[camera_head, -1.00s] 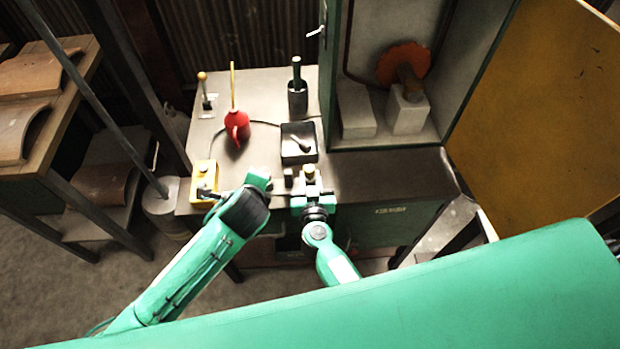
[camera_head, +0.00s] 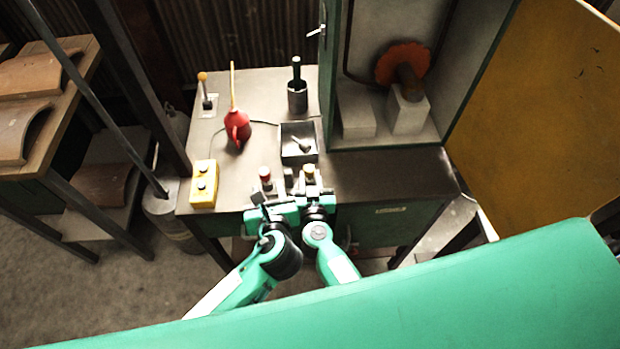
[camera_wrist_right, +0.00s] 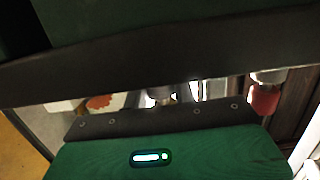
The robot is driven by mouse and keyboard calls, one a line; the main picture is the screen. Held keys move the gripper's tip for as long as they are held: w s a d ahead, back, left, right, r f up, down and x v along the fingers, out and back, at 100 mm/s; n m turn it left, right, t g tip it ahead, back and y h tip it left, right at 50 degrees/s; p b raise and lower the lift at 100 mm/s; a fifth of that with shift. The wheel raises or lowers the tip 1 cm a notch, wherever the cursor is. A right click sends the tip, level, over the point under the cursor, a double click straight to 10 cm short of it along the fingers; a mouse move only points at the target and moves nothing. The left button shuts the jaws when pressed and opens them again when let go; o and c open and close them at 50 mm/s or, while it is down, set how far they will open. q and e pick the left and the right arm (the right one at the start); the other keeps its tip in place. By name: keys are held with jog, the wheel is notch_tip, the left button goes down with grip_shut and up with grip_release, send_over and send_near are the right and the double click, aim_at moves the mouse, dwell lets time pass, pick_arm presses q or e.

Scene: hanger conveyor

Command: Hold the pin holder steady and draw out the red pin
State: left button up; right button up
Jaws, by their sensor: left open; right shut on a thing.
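The red pin (camera_head: 265,173) stands upright near the front edge of the bench in the head view. It also shows at the right of the right wrist view (camera_wrist_right: 265,98). A tan-topped pin (camera_head: 309,170) stands to its right. The pin holder (camera_head: 270,187) shows only as a small grey part below the pins, mostly hidden by my grippers. My right gripper (camera_head: 313,191) is shut at the holder's right part, below the tan-topped pin; the exact contact is hidden. My left gripper (camera_head: 271,200) is open, just in front of and below the red pin, apart from its head.
A yellow button box (camera_head: 203,183) stands at the bench's left. A green cabinet wall (camera_head: 327,85) rises at the right.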

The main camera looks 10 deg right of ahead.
aim_at(265, 173)
pick_arm(q)
jog(key=shift+x, duration=4.25)
jog(key=c, duration=0.8)
jog(key=shift+c, duration=0.2)
jog(key=shift+r, duration=0.1)
jog(key=shift+w+r, duration=0.1)
jog(key=shift+r, duration=3.05)
